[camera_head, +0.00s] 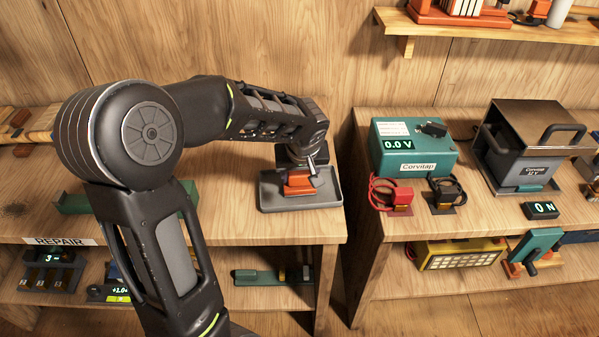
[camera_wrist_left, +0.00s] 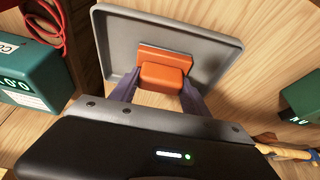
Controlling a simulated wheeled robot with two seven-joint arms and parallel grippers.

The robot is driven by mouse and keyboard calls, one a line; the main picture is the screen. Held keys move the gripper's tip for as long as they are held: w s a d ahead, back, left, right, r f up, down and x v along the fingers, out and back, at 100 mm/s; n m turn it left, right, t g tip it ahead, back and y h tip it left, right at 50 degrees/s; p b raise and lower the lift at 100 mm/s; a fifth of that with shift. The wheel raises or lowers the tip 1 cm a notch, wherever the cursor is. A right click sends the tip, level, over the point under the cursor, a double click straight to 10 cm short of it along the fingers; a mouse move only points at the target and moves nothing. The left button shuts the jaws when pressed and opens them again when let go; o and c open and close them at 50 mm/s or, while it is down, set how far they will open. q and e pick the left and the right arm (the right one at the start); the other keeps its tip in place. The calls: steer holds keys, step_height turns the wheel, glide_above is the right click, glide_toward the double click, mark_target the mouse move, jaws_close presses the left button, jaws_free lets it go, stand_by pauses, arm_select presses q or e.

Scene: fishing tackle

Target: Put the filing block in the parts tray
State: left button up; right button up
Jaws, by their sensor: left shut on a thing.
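The filing block (camera_head: 299,184) looks like an orange block with a grey edge. It is over the grey parts tray (camera_head: 327,199), inside its rim as seen from the head. My left gripper (camera_head: 303,172) is shut on the block. In the left wrist view the orange block (camera_wrist_left: 163,76) sits between the two fingers of my left gripper (camera_wrist_left: 160,92), and the tray (camera_wrist_left: 222,58) spreads out behind it. I cannot tell whether the block touches the tray floor. My right gripper is not in view.
The tray is near the right end of the left bench. A gap separates it from the right bench, which holds a teal meter box (camera_head: 412,150) and a grey box with a handle (camera_head: 530,145). A green tool (camera_head: 270,276) lies on the lower shelf.

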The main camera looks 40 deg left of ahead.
arm_select(q)
steer(key=shift+f, duration=0.15)
steer(key=o, duration=1.6)
steer(key=shift+c, duration=0.2)
steer(key=shift+r, duration=0.3)
steer(key=v, duration=1.1)
steer(key=shift+s+r+b, duration=0.2)
steer(key=shift+r+b, duration=0.1)
steer(key=shift+r, duration=0.05)
steer(key=shift+d, duration=0.15)
